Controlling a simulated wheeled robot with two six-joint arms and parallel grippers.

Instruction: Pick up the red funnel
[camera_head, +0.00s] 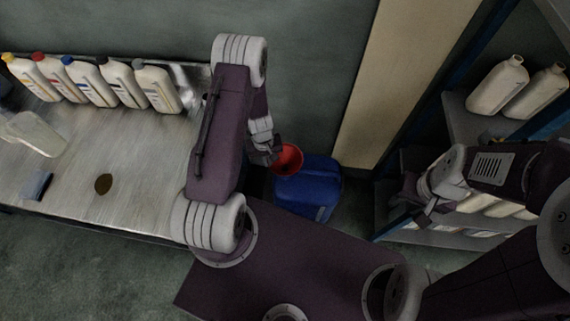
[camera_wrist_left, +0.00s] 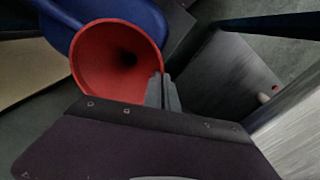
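The red funnel (camera_head: 288,159) is at the blue container's upper left in the head view, its wide mouth facing up. In the left wrist view the funnel (camera_wrist_left: 117,58) shows its mouth and dark central hole. My left gripper (camera_head: 268,154) is at the funnel's left rim. In the left wrist view its fingers (camera_wrist_left: 164,90) are close together with the rim at their tips, so it looks shut on the funnel. Whether the funnel's lower end touches the container is hidden. My right gripper (camera_head: 424,208) is away to the right, by the shelf; its fingers are unclear.
The blue container (camera_head: 308,190) stands on the floor between the metal table (camera_head: 135,170) and the shelf rack (camera_head: 470,125). Several white bottles (camera_head: 88,82) line the table's back. A grey-white jug (camera_head: 35,133), a blue item and a brown spot are on the table.

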